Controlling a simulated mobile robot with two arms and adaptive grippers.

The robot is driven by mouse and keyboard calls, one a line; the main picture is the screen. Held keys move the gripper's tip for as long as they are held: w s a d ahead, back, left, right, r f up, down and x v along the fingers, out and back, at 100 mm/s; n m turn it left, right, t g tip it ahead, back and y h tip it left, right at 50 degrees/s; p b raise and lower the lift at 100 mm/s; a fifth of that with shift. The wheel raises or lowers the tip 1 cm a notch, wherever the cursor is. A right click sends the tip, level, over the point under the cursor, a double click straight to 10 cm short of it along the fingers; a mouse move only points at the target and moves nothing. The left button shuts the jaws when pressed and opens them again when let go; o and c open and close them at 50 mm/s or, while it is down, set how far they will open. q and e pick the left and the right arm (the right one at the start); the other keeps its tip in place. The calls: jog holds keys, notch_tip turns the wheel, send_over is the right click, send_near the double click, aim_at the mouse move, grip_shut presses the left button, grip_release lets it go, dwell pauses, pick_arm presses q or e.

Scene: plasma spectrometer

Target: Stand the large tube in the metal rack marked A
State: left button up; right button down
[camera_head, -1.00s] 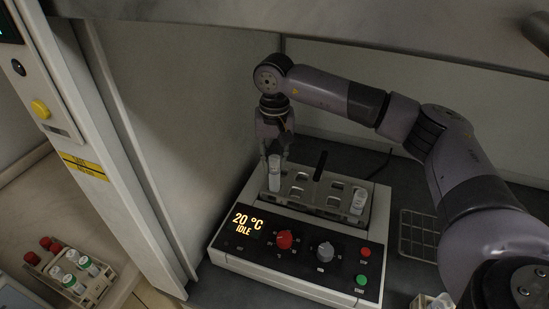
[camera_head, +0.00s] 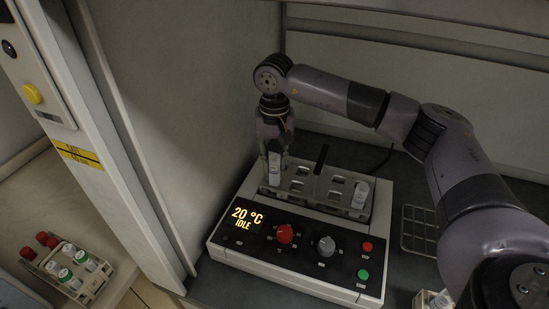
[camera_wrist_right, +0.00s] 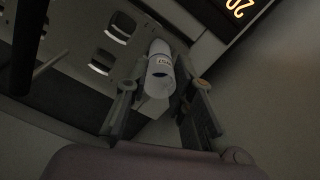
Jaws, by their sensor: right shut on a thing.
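The large tube (camera_head: 274,168) is white and upright at the left end of the metal rack (camera_head: 318,196). My right gripper (camera_head: 273,150) is above it with its fingers around its upper part. In the right wrist view, the tube (camera_wrist_right: 159,72) is between the two fingers (camera_wrist_right: 163,82) of my right gripper, with a small label on its side. The rack sits on a heater unit and has several square openings. I cannot read an A on it. The tube's lower end is hidden at the rack, so I cannot tell how deep it sits. My left gripper is not in view.
Another white tube (camera_head: 360,194) stands at the rack's right end. A dark upright handle (camera_head: 320,160) rises mid-rack. The heater unit (camera_head: 300,246) shows 20 °C IDLE. A wall is close on the left. A wire rack (camera_head: 419,230) lies right; capped vials (camera_head: 67,268) stand lower left.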

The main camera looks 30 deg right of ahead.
jog(key=shift+f+b, duration=0.65)
jog(key=shift+f, duration=0.35)
jog(key=c, duration=1.3)
grip_release()
notch_tip(320, 180, up, 12)
